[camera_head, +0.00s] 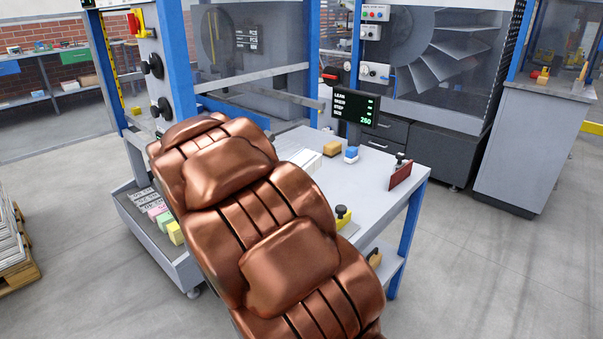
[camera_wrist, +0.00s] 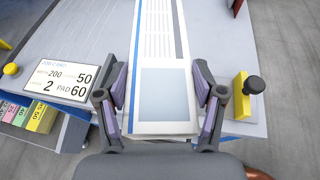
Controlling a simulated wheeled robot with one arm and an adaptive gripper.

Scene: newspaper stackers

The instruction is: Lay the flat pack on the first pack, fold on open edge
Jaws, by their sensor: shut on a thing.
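In the wrist view my gripper (camera_wrist: 160,70) is shut on a flat printed pack (camera_wrist: 165,95), with one finger along each long side. The pack is white with columns of print, a pale blue-grey panel near me and a blue strip along its left side. It reaches away over the grey table (camera_wrist: 220,30). The gap beneath it cannot be judged. A first pack cannot be told apart from the held one. In the head view my copper arm hides the gripper, and only a white printed piece (camera_head: 306,159) shows past it on the table (camera_head: 375,185).
A job card (camera_wrist: 62,78) lies left of the pack, and a yellow block with a black knob (camera_wrist: 243,97) stands right. The head view shows a tan block (camera_head: 332,148), a blue-and-white block (camera_head: 351,154) and a dark red plate (camera_head: 400,176). The table's right part has bare room.

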